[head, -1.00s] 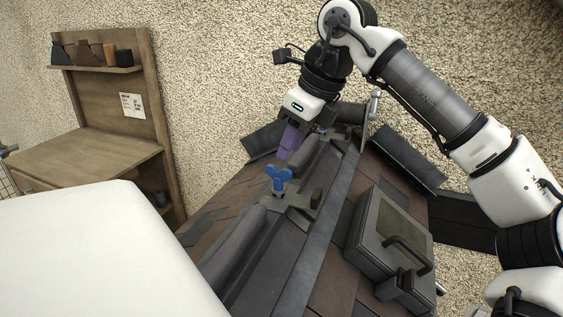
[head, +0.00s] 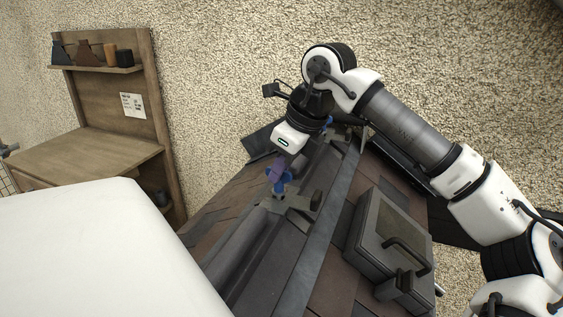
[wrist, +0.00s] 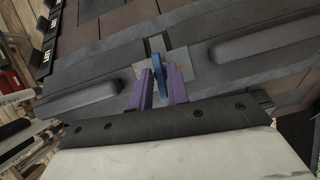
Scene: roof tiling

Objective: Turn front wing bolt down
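The front wing bolt (head: 281,187) is blue and stands upright on a grey bracket (head: 300,207) on the roof ridge. It also shows in the wrist view (wrist: 159,62), edge-on. My gripper (head: 275,170) has purple fingers and comes down on the bolt from above. In the wrist view the fingers (wrist: 160,76) are apart, one on each side of the blue wing, with gaps visible between. The lower part of the bolt is partly hidden by the fingers in the head view.
A second blue piece (head: 328,122) shows farther along the ridge, partly hidden behind my wrist. A dark box with a handle (head: 384,242) sits on the tiles at right. A wooden bench (head: 85,155) stands at left; a white surface (head: 100,250) fills the lower left.

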